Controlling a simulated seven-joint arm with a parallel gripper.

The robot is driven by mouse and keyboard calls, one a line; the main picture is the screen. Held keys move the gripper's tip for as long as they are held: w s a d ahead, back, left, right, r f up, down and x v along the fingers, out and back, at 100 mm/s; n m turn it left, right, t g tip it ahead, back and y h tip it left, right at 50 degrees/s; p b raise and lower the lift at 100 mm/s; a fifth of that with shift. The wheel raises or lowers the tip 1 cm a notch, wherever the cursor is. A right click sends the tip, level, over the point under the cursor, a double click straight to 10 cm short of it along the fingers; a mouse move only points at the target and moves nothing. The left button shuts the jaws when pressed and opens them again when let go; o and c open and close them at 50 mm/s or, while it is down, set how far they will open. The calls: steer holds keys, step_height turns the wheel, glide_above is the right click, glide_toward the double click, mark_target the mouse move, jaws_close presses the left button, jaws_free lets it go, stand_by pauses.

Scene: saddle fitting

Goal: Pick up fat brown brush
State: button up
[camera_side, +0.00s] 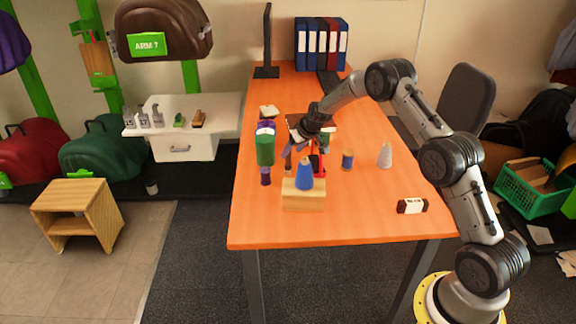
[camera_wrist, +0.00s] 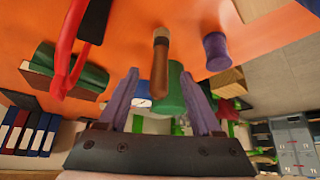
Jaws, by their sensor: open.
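The fat brown brush (camera_wrist: 160,62) stands out in the wrist view between and just beyond the tips of my gripper (camera_wrist: 160,76). It has a rounded brown handle and a darker band near its far end. In the side view the brush (camera_side: 288,160) is a small brown upright shape, partly hidden by nearby things. My gripper (camera_side: 291,148) is at its upper part, with its purple-grey fingers open on either side in the wrist view. I cannot tell whether the fingers touch it.
A red-handled tool (camera_wrist: 68,45) is close by. A blue spool (camera_side: 347,160) and grey cone (camera_side: 385,155) stand right.

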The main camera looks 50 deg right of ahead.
mark_target(288, 157)
steer(key=shift+x, duration=2.6)
jaws_close()
